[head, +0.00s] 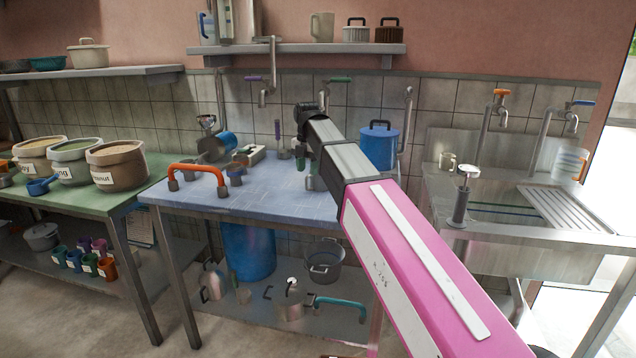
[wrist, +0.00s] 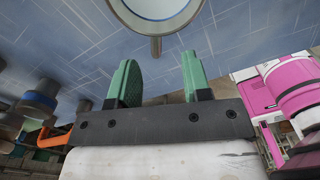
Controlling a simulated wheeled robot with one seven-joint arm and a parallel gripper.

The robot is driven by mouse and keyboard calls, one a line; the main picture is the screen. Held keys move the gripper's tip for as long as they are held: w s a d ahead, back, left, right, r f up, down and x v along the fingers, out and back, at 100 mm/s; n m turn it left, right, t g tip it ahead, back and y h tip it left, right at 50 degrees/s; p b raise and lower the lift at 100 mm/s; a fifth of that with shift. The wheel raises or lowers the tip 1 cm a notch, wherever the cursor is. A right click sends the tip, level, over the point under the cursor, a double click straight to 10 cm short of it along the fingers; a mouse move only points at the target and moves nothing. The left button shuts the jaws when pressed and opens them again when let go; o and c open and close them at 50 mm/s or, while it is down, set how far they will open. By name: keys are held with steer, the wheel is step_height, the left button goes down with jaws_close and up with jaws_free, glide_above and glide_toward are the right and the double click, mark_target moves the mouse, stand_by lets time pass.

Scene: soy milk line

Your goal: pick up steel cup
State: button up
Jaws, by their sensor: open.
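A round cup-like vessel with a grey metal rim and pale inside, likely the steel cup (wrist: 156,10), is cut off by the top edge of the wrist view. Its short handle points down the picture, toward the space between my fingers. My gripper (wrist: 158,66) is open, with two green fingers apart and nothing between them. The handle lies just beyond the fingertips; I cannot tell whether they touch. In the head view my pink and grey arm reaches over the blue-topped table (head: 265,197), and my fingers are not clearly seen.
A blue lidded pot (head: 378,147) stands at the table's back right. An orange handle-shaped fixture (head: 198,172) is at its left front. Sacks (head: 117,166) stand on the green table at left.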

mark_target(307, 178)
steer(key=f, duration=0.4)
steer(key=shift+a+f, duration=0.2)
steer(key=shift+f, duration=0.05)
jaws_close()
steer(key=shift+r, duration=0.1)
